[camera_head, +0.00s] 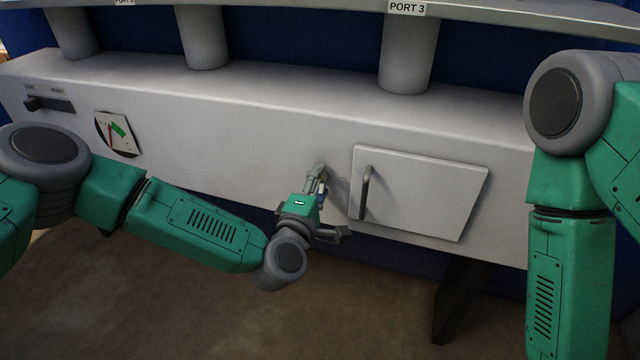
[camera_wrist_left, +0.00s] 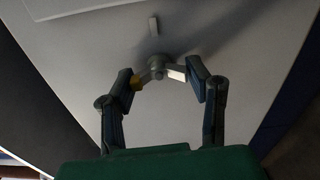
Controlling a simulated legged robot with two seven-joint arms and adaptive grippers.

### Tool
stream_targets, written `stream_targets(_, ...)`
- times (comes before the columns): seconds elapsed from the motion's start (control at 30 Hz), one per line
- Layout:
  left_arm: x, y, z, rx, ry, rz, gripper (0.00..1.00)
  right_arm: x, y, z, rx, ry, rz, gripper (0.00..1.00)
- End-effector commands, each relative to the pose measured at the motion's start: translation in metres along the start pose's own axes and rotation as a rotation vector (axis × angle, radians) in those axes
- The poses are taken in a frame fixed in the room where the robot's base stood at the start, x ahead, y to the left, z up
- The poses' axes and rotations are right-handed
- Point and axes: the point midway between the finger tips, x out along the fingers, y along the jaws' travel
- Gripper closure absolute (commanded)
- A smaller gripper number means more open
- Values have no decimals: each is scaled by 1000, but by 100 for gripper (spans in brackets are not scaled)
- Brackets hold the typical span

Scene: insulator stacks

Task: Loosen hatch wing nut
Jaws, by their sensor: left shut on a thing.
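The hatch (camera_head: 425,195) is a pale grey panel with a dark upright handle (camera_head: 366,192) on the front of the grey cabinet, and it lies closed. My left gripper (camera_head: 317,182) is at the cabinet face just left of the hatch. In the left wrist view, the wing nut (camera_wrist_left: 156,64) has a round grey hub and two short wings, one light and one with a yellowish patch. The gripper's fingers (camera_wrist_left: 163,82) are on both sides of it, at its wings. In the head view the gripper mostly hides the nut. My right gripper is out of view.
A gauge (camera_head: 116,134) with a green and red face and a lever switch (camera_head: 48,103) are on the cabinet's left. Grey columns (camera_head: 408,55) rise from its top to a shelf labelled PORT 3. My right arm hangs at the right. Brown floor lies below.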

Motion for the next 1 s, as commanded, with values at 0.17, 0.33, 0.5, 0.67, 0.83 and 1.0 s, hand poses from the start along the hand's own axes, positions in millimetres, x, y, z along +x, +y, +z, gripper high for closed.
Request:
stream_targets(0.17,-3,-8,-2,0,2,-18,84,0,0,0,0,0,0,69)
stream_targets(0.33,-3,-9,-2,0,2,-18,84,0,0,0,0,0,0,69)
stream_targets(0.5,-2,-7,-2,1,2,-14,34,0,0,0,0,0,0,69)
stream_targets(0.67,-2,-4,0,2,1,-9,34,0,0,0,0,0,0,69)
stream_targets(0.83,-10,-3,0,2,0,-8,34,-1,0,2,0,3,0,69)
stream_targets(1.0,-40,-4,0,2,-1,-9,34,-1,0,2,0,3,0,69)
